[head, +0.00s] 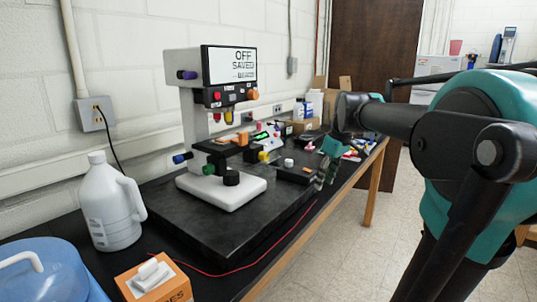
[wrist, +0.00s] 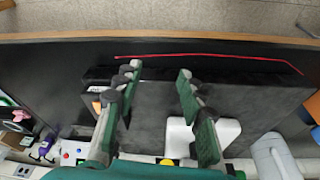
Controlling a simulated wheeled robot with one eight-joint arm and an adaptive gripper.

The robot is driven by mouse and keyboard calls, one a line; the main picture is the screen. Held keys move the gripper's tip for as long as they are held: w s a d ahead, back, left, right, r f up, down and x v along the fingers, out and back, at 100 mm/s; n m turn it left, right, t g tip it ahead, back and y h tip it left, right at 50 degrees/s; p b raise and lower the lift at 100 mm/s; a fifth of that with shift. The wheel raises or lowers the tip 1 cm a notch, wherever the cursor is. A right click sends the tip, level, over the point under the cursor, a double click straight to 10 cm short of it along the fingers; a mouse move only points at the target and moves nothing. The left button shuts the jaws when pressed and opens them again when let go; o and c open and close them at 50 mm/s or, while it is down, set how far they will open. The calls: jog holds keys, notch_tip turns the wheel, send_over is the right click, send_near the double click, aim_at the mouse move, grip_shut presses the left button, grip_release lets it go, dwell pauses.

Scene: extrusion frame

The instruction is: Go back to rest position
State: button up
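My gripper (wrist: 158,78) is open and empty in the wrist view, its two green-and-grey fingers apart above the black slab (wrist: 150,110). In the head view my gripper (head: 323,176) hangs near the bench's front edge, right of the microscope-like instrument (head: 222,190). That instrument has a white base and a screen reading "OFF" and "SAVED". Part of its white base (wrist: 228,132) shows beyond the fingers in the wrist view.
A white jug (head: 110,210), a blue container (head: 45,275) and an orange box (head: 155,280) stand at the near left. A red wire (head: 250,263) lies along the slab's front side. Boxes (head: 305,125) and small items crowd the far bench. The floor (head: 335,240) in front is clear.

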jog(key=s+f+m+t+h, duration=0.1)
jog(key=s+f+m, duration=0.3)
jog(key=s+f, duration=0.5)
jog(key=s+d+f+m, duration=0.1)
jog(key=s+f+m, duration=0.3)
jog(key=s+f, duration=0.5)
notch_tip(320, 180, down, 8)
jog(key=shift+r+t+h, duration=0.1)
jog(key=shift+t+h, duration=0.3)
dwell(0.3)
